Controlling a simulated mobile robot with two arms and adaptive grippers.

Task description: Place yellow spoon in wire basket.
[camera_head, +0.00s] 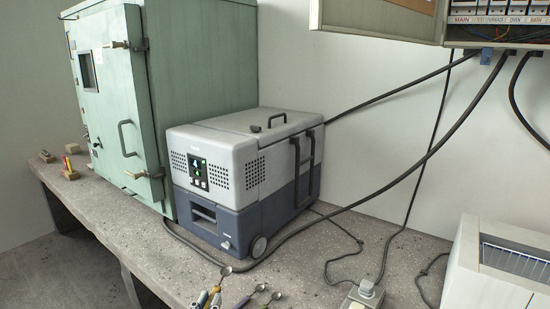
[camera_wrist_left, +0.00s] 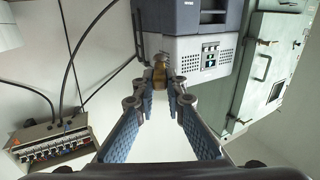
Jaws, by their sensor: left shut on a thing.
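In the left wrist view, my left gripper (camera_wrist_left: 159,90) has its blue-padded fingers closed around the yellow spoon (camera_wrist_left: 160,72), which looks brownish-yellow here. The spoon points away from the wrist. In the head view, the tips of my left gripper (camera_head: 208,298) show only at the bottom edge, beside a metal spoon bowl (camera_head: 225,271); most of the gripper is cut off. My right gripper is in neither view.
More spoons (camera_head: 261,288) lie near the bench's front. A grey cooler (camera_head: 215,165) and green cabinet (camera_head: 160,100) stand behind. Black cables cross the bench (camera_head: 110,205) to a power socket (camera_head: 364,293).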

